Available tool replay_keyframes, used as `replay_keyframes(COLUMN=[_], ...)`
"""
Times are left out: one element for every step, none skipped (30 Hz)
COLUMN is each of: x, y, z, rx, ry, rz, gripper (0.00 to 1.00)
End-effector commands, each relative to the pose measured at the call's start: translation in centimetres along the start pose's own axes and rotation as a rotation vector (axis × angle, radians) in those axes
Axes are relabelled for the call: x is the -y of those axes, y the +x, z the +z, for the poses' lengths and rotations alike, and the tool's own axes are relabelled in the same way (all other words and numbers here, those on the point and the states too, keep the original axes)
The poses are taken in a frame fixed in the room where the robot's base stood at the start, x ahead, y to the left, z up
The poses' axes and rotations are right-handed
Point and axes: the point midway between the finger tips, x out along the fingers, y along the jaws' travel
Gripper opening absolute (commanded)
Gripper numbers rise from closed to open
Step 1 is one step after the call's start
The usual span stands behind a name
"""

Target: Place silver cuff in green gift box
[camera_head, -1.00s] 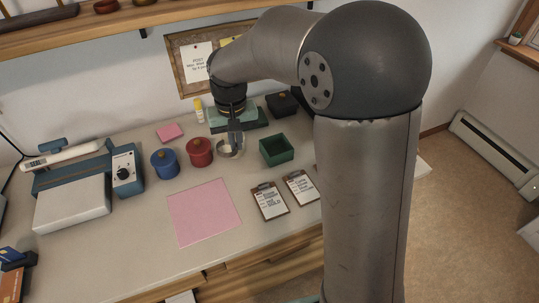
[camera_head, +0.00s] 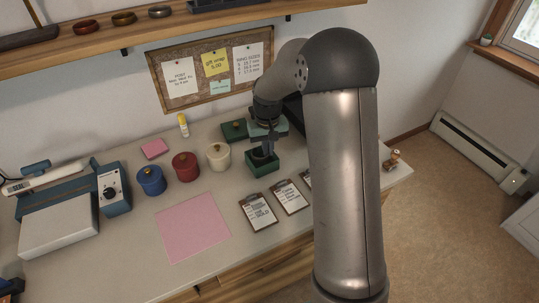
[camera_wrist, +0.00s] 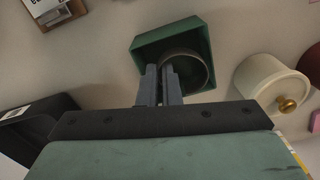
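The silver cuff (camera_wrist: 190,57) shows in the wrist view as a thin dark-grey ring inside the outline of the green gift box (camera_wrist: 165,38). My gripper (camera_wrist: 160,70) has its fingers close together, pinching the left side of the cuff's band. I cannot tell whether the cuff touches the box floor. In the head view the open green box (camera_head: 262,170) stands on the table directly below my gripper (camera_head: 264,155), which points down into it. The cuff is hidden there.
Blue (camera_head: 151,180), red (camera_head: 185,166) and cream (camera_head: 218,156) lidded jars stand left of the box. A green lid (camera_head: 234,130) lies behind. Clipboards (camera_head: 258,211) lie in front.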

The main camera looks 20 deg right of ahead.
Motion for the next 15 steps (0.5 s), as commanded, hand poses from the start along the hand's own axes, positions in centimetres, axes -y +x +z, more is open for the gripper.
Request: replay_keyframes(x=[-0.2,-0.3,-0.6,-0.8,-0.7,-0.6,-0.6,-0.6,-0.6,-0.6,-0.6,-0.6,-0.6,-0.6,-0.6], y=[0.3,0.5,0.9,1.2,1.8,2.5,3.0,3.3,3.8,4.0,4.1,4.2,4.2,4.2,4.3], z=[-0.1,-0.2,-0.3,-0.4,-0.4,-0.3,-0.3,-0.3,-0.3,-0.3,-0.3,-0.3,-0.3,-0.3,-0.2], rx=[0.001,0.001,0.002,0.003,0.004,0.004,0.005,0.004,0.002,0.002,0.002,0.003,0.004,0.005,0.006], ry=[0.001,0.001,0.002,0.002,0.0,0.0,0.0,0.0,0.0,0.0,0.0,0.0,0.0,0.0,0.0], rz=[0.0,0.0,0.0,0.0,-0.001,-0.001,-0.001,-0.001,-0.001,-0.001,-0.001,-0.001,-0.001,-0.001,-0.001], gripper=[0.0,0.0,0.0,0.0,0.0,0.0,0.0,0.0,0.0,0.0,0.0,0.0,0.0,0.0,0.0])
